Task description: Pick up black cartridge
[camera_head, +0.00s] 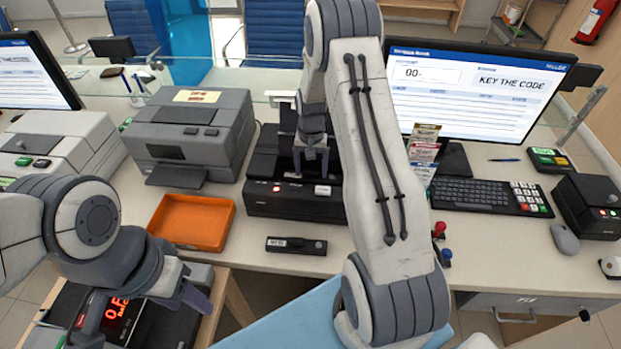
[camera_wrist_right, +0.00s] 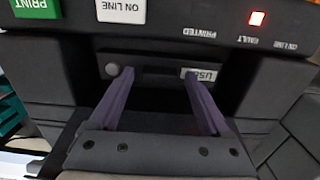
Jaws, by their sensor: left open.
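A black cartridge (camera_head: 296,245) with a small white label lies flat on the counter in front of the black printer (camera_head: 262,200). In the right wrist view, a dark cartridge (camera_wrist_right: 152,74) with a label reading "USED" sits in a slot of the printer front. My right gripper (camera_head: 311,172) is at the printer. In the wrist view its purple fingers (camera_wrist_right: 155,78) are apart, with nothing visibly clamped between them, and their tips are at the used cartridge's face. My left gripper (camera_head: 196,300) is open and empty at lower left, over the side stand, apart from both cartridges.
An orange tray (camera_head: 192,248) is left of the loose cartridge. A grey printer (camera_head: 190,132) stands behind it. Right of my right arm are a keyboard (camera_head: 466,193), a monitor (camera_head: 480,95) and a mouse (camera_head: 565,238). Card holders and red and blue knobs stand near that arm.

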